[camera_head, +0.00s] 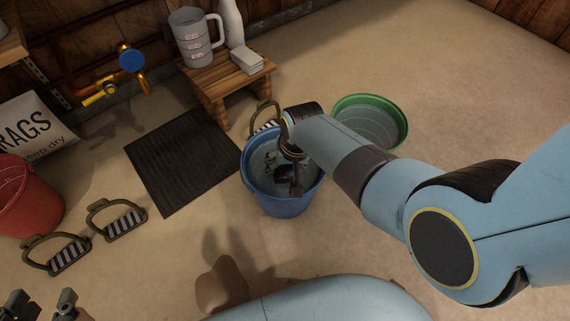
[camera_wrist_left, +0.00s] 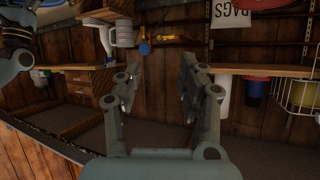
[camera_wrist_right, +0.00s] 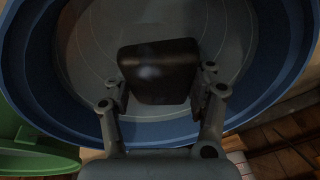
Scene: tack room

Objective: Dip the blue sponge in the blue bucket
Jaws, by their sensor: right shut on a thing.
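The blue bucket (camera_head: 285,206) stands on the floor near the middle of the head view. My right gripper (camera_head: 289,178) reaches down into it from above. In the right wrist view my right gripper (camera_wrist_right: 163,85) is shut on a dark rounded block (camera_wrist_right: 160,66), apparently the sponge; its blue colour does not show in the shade. The bucket's wall (camera_wrist_right: 28,62) surrounds the block there. I cannot tell whether the block touches the liquid or bottom. My left gripper (camera_head: 43,304) is at the lower left, away from the bucket; its fingers (camera_wrist_left: 157,85) are apart and empty.
A green basin (camera_head: 388,102) stands right of the bucket. A wooden stool (camera_head: 222,84) with a jug (camera_head: 195,42) is behind it. A black mat (camera_head: 180,160), stirrups (camera_head: 116,218) and a red bucket (camera_head: 25,195) are to the left. Open floor lies at the upper right.

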